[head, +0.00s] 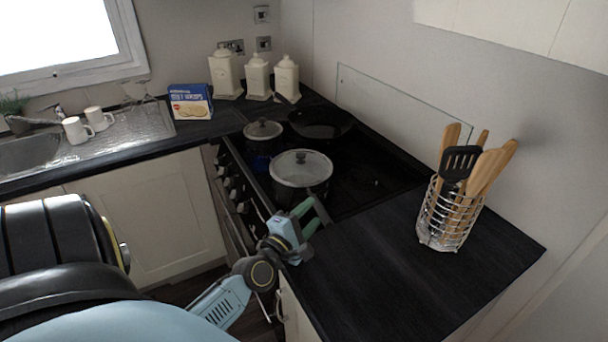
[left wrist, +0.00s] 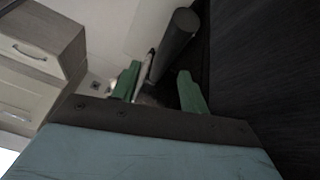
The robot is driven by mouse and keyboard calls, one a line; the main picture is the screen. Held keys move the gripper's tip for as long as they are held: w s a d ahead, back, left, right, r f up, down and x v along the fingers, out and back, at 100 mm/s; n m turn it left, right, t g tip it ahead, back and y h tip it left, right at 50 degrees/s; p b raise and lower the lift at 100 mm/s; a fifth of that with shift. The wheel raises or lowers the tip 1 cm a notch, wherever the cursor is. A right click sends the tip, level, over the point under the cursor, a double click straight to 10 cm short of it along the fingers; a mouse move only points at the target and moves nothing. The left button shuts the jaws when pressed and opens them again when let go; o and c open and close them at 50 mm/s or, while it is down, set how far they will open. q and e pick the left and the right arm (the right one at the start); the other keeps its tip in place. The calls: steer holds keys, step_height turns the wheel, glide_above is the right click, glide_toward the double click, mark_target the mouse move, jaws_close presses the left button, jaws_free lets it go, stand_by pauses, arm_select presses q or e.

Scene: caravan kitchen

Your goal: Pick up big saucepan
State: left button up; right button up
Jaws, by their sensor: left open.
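The big saucepan (head: 301,180), with a glass lid and dark knob, sits on the black hob in the head view. My left gripper (head: 311,207) is open at the near side of the pan, over the hob's front corner. In the left wrist view a dark rod-like handle (left wrist: 176,45) extends into the gap between the green fingers of my left gripper (left wrist: 158,85). The fingers are apart and not closed on it. My right gripper is not in view.
A smaller lidded pan (head: 263,131) and a black frying pan (head: 320,123) stand further back on the hob. A wire utensil basket (head: 447,222) stands on the right worktop (head: 385,265). A glass splashback (head: 400,100) edges the hob. The worktop left of the basket is clear.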

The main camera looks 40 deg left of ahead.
arm_select(q)
steer(key=shift+w+a+r, duration=0.1)
steer(key=shift+w+a, duration=0.15)
steer(key=shift+w, duration=0.6)
steer(key=w, duration=0.2)
steer(key=w+a, duration=0.1)
steer(key=w, duration=0.1)
steer(key=shift+w, duration=0.2)
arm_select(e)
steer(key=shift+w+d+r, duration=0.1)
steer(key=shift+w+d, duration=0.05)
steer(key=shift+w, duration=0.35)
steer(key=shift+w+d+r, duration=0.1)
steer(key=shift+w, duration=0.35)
arm_select(q)
jaws_close()
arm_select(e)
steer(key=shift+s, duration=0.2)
arm_select(q)
steer(key=shift+r, duration=0.1)
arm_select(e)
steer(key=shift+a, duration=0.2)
